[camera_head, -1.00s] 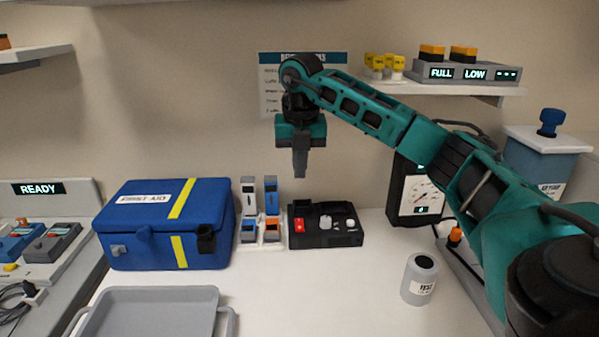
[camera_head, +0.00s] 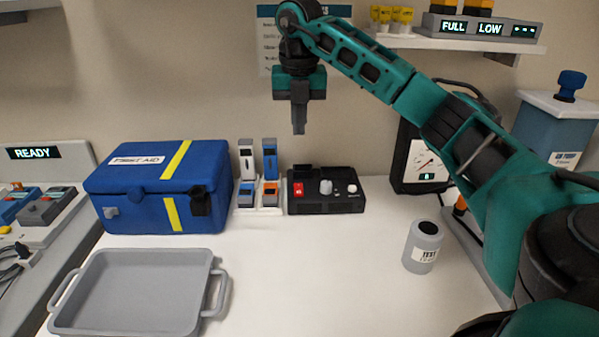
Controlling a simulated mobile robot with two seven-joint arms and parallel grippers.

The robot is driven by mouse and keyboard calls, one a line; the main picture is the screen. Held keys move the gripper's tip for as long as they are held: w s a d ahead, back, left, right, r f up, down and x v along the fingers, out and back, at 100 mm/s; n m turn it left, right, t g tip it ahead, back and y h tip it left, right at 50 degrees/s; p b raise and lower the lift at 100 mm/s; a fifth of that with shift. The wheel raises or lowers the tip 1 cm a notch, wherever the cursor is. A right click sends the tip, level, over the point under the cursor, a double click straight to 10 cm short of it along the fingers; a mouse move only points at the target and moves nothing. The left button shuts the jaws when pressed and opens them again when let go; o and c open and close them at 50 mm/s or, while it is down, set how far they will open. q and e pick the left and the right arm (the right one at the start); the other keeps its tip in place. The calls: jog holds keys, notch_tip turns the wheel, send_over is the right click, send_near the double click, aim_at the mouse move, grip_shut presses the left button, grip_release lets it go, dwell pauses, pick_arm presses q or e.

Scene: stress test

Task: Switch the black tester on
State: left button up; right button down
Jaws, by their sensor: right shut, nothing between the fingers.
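The black tester (camera_head: 326,204) stands at the back of the white table, right of the small upright devices. It is a low black box with a red switch (camera_head: 298,189) at its left and light knobs (camera_head: 326,187) to the right. I cannot tell the switch's position. My right gripper (camera_head: 299,130) points straight down above the tester's left part, apart from it in the picture. Its fingers are shut and empty. My left gripper is not in view.
A blue first aid case (camera_head: 150,205) stands left of several small devices (camera_head: 258,170). A grey tray (camera_head: 140,290) lies front left. The table's middle front is clear.

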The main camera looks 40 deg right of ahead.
jog(key=b, duration=0.1)
send_near(299, 185)
jog(key=f, duration=0.5)
jog(key=shift+w+d+f, duration=0.15)
jog(key=shift+w+d, duration=0.05)
jog(key=shift+w, duration=0.05)
jog(key=shift+f, duration=0.6)
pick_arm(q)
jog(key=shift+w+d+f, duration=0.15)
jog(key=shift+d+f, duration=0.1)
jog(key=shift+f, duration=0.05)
pick_arm(e)
jog(key=shift+w+f, duration=0.1)
jog(key=shift+f, duration=0.05)
